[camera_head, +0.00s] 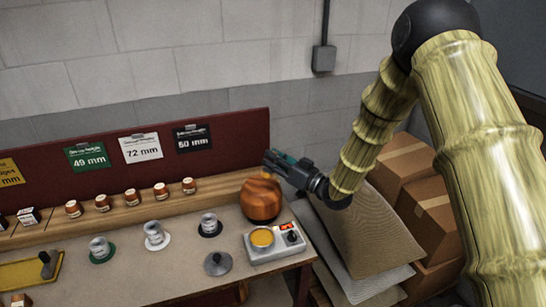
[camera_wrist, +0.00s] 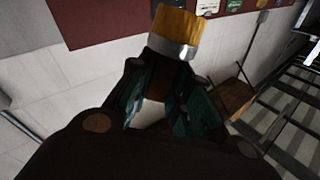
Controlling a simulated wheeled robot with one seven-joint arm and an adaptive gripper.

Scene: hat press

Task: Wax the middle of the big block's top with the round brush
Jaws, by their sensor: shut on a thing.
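The big block (camera_head: 260,203) is a rounded orange-brown wooden form standing upright at the right end of the table. My gripper (camera_head: 279,164) is just above its top, coming from the right. In the wrist view my gripper (camera_wrist: 165,108) is shut on the round brush (camera_wrist: 176,32), which has yellow bristles and a metal band. In the head view only a small orange bit of the brush (camera_head: 267,175) shows, at the block's top. I cannot tell whether the bristles touch it. The wax pot (camera_head: 262,238) sits open on a small grey heater, with yellow wax inside.
A grey lid (camera_head: 217,264) lies on the table left of the heater. Several small jars (camera_head: 131,199) stand along the wooden ledge. Metal pieces (camera_head: 209,224) stand on coloured discs. A yellow tray (camera_head: 28,273) is at far left. Sacks (camera_head: 365,232) and cardboard boxes (camera_head: 437,219) are right of the table.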

